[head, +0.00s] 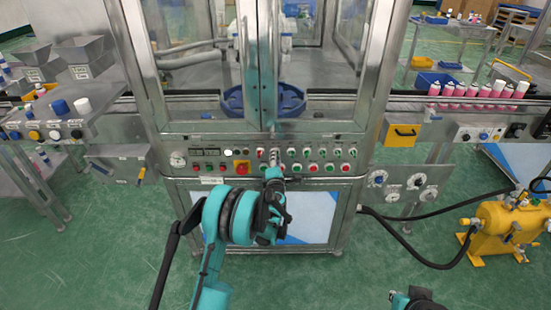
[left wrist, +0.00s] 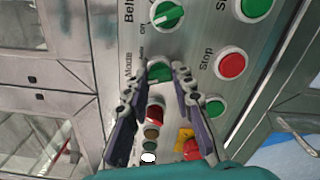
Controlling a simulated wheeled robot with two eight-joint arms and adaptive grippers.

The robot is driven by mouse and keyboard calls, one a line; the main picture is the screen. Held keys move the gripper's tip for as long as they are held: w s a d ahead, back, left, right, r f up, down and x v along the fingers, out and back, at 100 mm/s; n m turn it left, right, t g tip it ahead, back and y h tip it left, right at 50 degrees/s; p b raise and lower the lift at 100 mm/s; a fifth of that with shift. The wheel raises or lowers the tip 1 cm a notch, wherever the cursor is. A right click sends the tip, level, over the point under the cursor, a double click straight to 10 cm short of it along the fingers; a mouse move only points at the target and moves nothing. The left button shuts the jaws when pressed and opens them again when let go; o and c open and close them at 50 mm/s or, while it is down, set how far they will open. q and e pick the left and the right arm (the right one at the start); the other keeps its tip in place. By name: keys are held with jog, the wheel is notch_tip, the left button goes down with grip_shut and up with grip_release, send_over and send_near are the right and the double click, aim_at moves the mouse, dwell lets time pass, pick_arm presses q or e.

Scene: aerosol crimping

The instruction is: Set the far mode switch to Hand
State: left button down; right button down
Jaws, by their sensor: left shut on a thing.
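The control panel (head: 318,158) runs across the front of the steel machine. In the left wrist view, a green mode switch (left wrist: 160,73) sits beside the "Mode" label, with "ON" printed near it. My left gripper (left wrist: 160,70) has a finger on each side of this switch and is shut on it. The fingers partly hide its knob and the markings around it, so I cannot read its setting. In the head view my left gripper (head: 272,160) reaches the panel near its middle and covers the switch there.
A green belt switch (left wrist: 167,16) is just above the fingers in the left wrist view. A red stop button (left wrist: 230,65) and a green button (left wrist: 215,107) are close on the right. A red emergency button (head: 241,168) is left of my gripper in the head view.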

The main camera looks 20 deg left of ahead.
pick_arm(q)
jog(key=shift+n, duration=1.1)
jog(key=c, duration=1.3)
grip_release()
jog(key=shift+f, duration=0.1)
jog(key=v, duration=1.2)
